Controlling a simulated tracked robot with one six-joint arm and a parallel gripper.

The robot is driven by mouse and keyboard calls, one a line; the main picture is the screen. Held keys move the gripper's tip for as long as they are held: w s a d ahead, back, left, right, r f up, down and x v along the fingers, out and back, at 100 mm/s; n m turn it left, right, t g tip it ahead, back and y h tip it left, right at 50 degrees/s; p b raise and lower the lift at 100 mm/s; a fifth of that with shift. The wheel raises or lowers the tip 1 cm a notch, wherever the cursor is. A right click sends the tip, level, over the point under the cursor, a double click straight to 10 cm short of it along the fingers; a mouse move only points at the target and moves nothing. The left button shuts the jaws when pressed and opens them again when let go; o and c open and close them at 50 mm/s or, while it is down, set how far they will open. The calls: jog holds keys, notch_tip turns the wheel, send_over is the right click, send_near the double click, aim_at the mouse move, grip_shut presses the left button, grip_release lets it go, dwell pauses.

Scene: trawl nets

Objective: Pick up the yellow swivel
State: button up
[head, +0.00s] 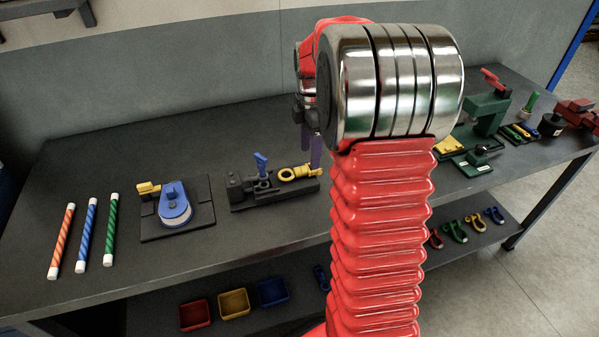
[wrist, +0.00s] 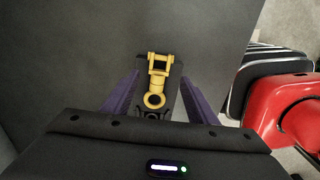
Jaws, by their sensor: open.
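The yellow swivel (head: 294,173) lies on the right part of a dark block (head: 252,203) on the bench. It shows a ring at one end and a forked end at the other. In the wrist view the swivel (wrist: 158,68) lies ahead between my two purple fingers, ring end nearer to me. My gripper (wrist: 158,88) is open, one finger on each side of the swivel, with gaps on both sides. In the head view my arm hides most of my gripper; one purple finger (head: 316,150) shows near the swivel.
A blue-handled part (head: 262,165) stands on the same block, left of the swivel. A plate with a blue round part (head: 174,205) and striped rods (head: 88,235) lie further left. Green fixtures (head: 487,110) stand at right. Coloured bins (head: 234,303) sit on the lower shelf. Bench behind the block is clear.

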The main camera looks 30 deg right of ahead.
aim_at(308, 167)
jog(key=shift+f, duration=0.1)
jog(key=shift+w+a+f, duration=0.1)
jog(key=shift+f, duration=1.15)
jog(key=shift+w+a+f, duration=0.1)
jog(key=shift+f, duration=1.15)
jog(key=shift+c, duration=0.3)
grip_shut()
